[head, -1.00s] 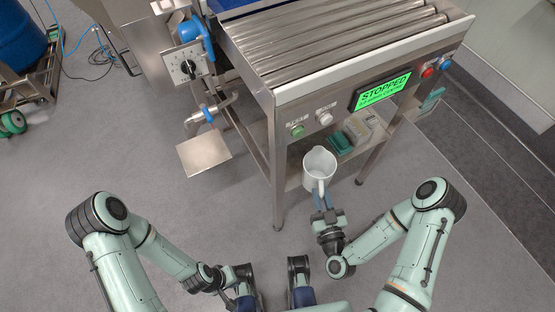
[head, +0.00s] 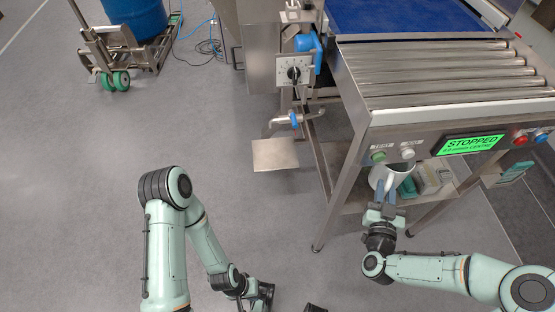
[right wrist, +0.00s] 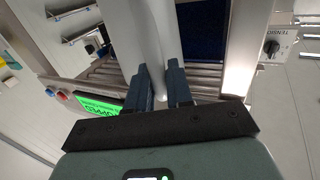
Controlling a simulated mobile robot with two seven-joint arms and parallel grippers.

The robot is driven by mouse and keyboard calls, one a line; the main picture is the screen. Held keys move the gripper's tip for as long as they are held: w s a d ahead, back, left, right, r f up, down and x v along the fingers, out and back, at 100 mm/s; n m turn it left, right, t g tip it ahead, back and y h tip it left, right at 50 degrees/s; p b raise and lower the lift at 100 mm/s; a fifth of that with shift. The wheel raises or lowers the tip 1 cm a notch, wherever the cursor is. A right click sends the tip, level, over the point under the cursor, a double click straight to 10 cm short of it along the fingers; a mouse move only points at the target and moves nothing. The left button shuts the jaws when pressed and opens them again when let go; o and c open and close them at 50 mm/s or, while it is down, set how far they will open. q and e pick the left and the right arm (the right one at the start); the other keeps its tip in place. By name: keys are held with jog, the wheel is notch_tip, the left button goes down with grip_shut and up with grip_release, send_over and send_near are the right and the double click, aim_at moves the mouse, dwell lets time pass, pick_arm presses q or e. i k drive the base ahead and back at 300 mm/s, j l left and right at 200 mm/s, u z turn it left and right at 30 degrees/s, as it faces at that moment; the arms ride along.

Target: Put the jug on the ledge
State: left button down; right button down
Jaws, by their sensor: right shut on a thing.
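The white jug (head: 381,176) hangs upright, open top up, in front of the conveyor's control panel in the head view. My right gripper (head: 386,194) is shut on its handle from the near side. In the right wrist view, the pale jug (right wrist: 148,35) rises between and beyond the two blue fingers (right wrist: 161,90). A small square metal plate (head: 275,155), which looks like the ledge, sticks out below the tap, left of the jug. My left gripper (head: 243,287) is low at the bottom edge, away from everything; its fingers do not show clearly.
The roller conveyor (head: 440,75) has a front leg (head: 343,190) between the jug and the plate. A tap with a blue handle (head: 293,118) is above the plate. Floor left of the plate is clear.

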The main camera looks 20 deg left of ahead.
aim_at(272, 158)
jog(key=k+j+z, duration=0.2)
jog(key=j, duration=0.15)
jog(key=k+j+z, duration=0.2)
jog(key=j+z, duration=0.4)
jog(key=j, duration=0.45)
jog(key=j+z, duration=0.35)
jog(key=j, duration=0.5)
jog(key=i+j+u, duration=0.15)
jog(key=i+j, duration=0.15)
jog(key=i, duration=0.2)
